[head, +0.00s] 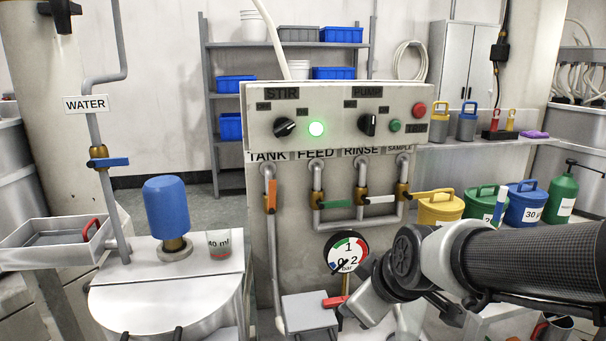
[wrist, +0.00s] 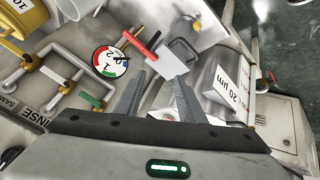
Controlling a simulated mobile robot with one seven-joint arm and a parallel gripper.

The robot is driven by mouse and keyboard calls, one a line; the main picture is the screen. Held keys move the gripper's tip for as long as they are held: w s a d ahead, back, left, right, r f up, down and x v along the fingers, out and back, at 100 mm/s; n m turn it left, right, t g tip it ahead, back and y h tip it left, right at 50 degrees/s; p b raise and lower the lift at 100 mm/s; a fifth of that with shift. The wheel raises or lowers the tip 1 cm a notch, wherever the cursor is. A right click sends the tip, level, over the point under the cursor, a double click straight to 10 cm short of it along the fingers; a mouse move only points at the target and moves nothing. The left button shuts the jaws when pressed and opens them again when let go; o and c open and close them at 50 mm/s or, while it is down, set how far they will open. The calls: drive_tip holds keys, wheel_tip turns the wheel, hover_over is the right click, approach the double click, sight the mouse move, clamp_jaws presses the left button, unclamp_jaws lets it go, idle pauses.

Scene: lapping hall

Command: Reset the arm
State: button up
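My arm (head: 520,265) reaches in from the right in the head view and bends down in front of the panel's lower part. In the wrist view my gripper (wrist: 161,80) is open, its two grey fingers apart with nothing between them. A red lever (wrist: 146,44) and a round pressure gauge (wrist: 110,61) lie beyond the fingertips. In the head view the gauge (head: 346,254) is left of my arm, and the red lever (head: 335,302) is below it. The fingers cannot be made out in the head view.
The control panel (head: 340,95) stands ahead, with valved pipes below it. A tank (head: 165,300) with a blue-capped fitting (head: 168,205) and a beaker (head: 220,243) is at left. Yellow (head: 438,207), green and blue canisters stand at right. A box labelled 20 µm (wrist: 225,90) is right of my fingers.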

drive_tip(key=s+d+r+m+g+h, duration=0.1)
drive_tip(key=s+d+r+m, duration=0.15)
drive_tip(key=s+m, duration=0.35)
drive_tip(key=s+d+r+m+g+h, duration=0.1)
drive_tip(key=s+d+r+m, duration=0.2)
drive_tip(key=s, duration=0.6)
wheel_tip(320, 180, up, 21)
drive_tip(key=a+p, duration=0.1)
drive_tip(key=p, duration=2)
drive_tip(key=shift+w+a+f, duration=0.2)
drive_tip(key=shift+w+a, duration=0.05)
drive_tip(key=shift+w, duration=0.1)
drive_tip(key=shift+c, duration=0.6)
drive_tip(key=shift+a, duration=0.1)
